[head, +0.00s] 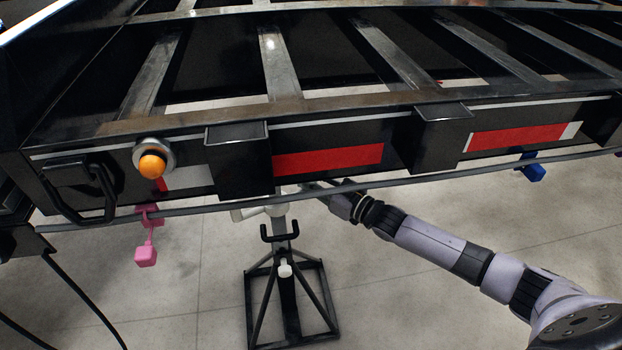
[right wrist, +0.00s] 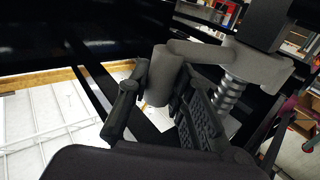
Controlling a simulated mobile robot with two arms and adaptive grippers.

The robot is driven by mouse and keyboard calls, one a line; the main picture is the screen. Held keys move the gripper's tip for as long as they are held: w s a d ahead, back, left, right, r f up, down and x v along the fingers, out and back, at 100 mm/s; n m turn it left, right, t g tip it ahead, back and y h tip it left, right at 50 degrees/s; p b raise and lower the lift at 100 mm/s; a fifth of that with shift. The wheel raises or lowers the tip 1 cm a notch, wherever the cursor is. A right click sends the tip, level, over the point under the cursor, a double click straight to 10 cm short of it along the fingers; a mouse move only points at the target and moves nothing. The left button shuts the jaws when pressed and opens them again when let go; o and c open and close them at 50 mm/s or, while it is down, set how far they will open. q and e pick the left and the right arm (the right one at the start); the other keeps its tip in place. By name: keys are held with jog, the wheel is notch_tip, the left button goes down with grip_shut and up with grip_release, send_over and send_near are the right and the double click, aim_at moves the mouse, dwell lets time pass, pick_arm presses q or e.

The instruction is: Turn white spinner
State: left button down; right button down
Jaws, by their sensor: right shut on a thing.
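The white spinner is a pale crank below the trailer's edge in the head view (head: 250,213). In the right wrist view its thick round handle (right wrist: 160,78) hangs from a crank arm beside a ribbed screw. My right gripper (right wrist: 163,82) has one finger on each side of the handle and is shut on it. In the head view my right arm reaches in from the lower right, and its fingertips are hidden under the trailer edge. My left gripper is not in view.
The black trailer (head: 340,111) with metal slats fills the upper head view. An orange lamp (head: 152,166) sits on the trailer's edge. The floor to the right is clear.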

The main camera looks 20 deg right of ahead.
jog(key=shift+w+d+r, duration=0.1)
jog(key=shift+d, duration=0.15)
jog(key=c, duration=1.5)
grip_release()
jog(key=shift+o, duration=0.4)
jog(key=shift+a, duration=0.1)
jog(key=v, duration=1.2)
